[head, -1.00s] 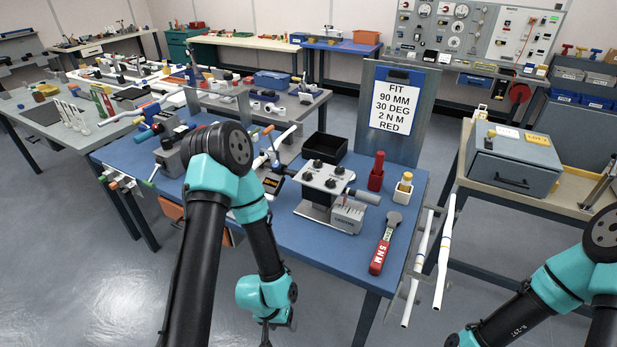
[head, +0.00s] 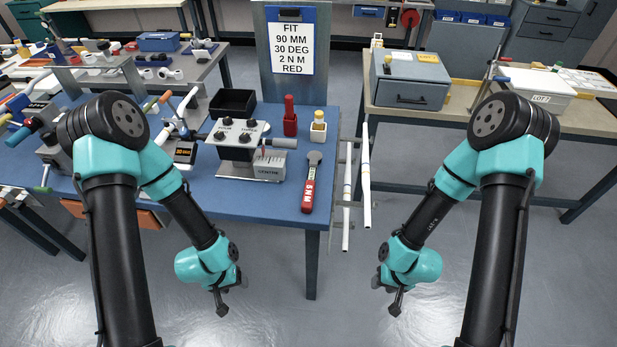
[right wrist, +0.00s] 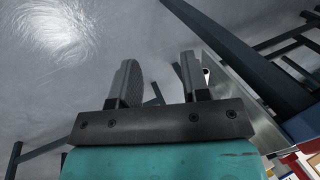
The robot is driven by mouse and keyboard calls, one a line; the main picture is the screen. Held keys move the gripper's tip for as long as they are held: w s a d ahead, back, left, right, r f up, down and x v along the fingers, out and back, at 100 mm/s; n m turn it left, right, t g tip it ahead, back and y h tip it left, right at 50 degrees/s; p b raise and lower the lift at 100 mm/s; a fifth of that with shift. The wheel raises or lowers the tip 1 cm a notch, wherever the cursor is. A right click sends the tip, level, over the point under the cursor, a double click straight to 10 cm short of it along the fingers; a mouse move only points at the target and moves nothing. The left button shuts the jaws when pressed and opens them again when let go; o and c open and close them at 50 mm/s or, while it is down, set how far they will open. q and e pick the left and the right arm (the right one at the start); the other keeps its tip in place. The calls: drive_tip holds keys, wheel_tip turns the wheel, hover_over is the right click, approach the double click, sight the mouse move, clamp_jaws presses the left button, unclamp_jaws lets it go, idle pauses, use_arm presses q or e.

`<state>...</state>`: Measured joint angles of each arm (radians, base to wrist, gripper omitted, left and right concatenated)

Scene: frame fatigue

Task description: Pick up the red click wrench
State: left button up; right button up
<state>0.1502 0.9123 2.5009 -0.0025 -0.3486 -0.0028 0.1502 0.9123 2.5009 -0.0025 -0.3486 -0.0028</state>
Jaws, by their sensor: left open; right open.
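The red click wrench (head: 309,188) lies on the blue table near its front right corner in the head view. Its red handle, with white lettering, points toward me and its dark round head points away. My left gripper (head: 221,303) hangs open and empty in front of the table, left of and below the wrench. My right gripper (head: 396,304) hangs open and empty over the floor, right of and below the wrench. In the right wrist view the right gripper (right wrist: 158,72) shows its two fingers apart with nothing between them; the wrench is not recognisable there.
A clamp fixture (head: 240,145), a red upright object (head: 290,116) and a yellowish bottle (head: 318,127) stand near the wrench. White tubes (head: 366,175) stick out past the blue table's (head: 270,215) right edge. A sign (head: 292,47) reads 90 MM, 30 DEG, 2 N M, RED.

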idle(0.5)
drive_tip(key=o, duration=0.4)
drive_tip(key=shift+o, duration=0.2)
drive_tip(key=w+a+r, duration=0.2)
drive_tip(key=w+r, duration=0.3)
drive_tip(key=w, duration=0.7)
wheel_tip(320, 180, up, 26)
drive_tip(key=h, duration=0.4)
hover_over(309, 188)
drive_tip(key=shift+r+g, duration=0.15)
drive_tip(key=shift+g, duration=0.25)
wheel_tip(309, 188, down, 12)
drive_tip(key=shift+f, duration=0.2)
